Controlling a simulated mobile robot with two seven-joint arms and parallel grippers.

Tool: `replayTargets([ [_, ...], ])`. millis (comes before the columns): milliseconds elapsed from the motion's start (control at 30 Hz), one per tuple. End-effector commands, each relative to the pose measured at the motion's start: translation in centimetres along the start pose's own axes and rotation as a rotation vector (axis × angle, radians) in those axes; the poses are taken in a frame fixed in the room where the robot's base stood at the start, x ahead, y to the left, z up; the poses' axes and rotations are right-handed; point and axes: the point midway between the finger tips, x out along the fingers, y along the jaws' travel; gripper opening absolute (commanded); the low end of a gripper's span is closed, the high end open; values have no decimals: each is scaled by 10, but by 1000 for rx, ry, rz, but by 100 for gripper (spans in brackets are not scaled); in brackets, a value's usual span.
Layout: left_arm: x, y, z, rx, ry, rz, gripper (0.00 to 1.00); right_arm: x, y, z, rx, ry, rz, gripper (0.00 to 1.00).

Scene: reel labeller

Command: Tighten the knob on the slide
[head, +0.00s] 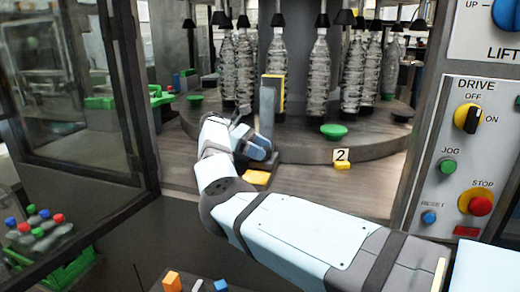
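My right arm reaches in from the lower right. Its gripper (250,143) is at the foot of a grey upright post (267,112) on the machine's deck, with a yellow and black piece (275,90) behind the post. Bluish parts show at the gripper's end, and I cannot tell whether they are fingers or something held. I cannot make out the slide's knob; the gripper and wrist may hide it. The fingertips are too small and covered to show their opening. My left gripper is not in view.
Clear bottles (320,75) hang around the round platform (300,150). A green disc (333,131), a yellow block (257,177) and a "2" sign (341,155) are near the arm. A control panel (462,150) stands right, a glass door (75,90) left.

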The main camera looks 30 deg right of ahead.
Motion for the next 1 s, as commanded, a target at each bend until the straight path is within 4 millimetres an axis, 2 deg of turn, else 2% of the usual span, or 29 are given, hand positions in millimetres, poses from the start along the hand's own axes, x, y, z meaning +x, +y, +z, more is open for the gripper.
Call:
replayTargets([
  [67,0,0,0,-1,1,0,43,0,0,0,0,0,0,71],
  [600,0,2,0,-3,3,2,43,0,1,1,2,-1,12,71],
  [1000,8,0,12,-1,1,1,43,0,-1,0,-50,-5,144,71],
])
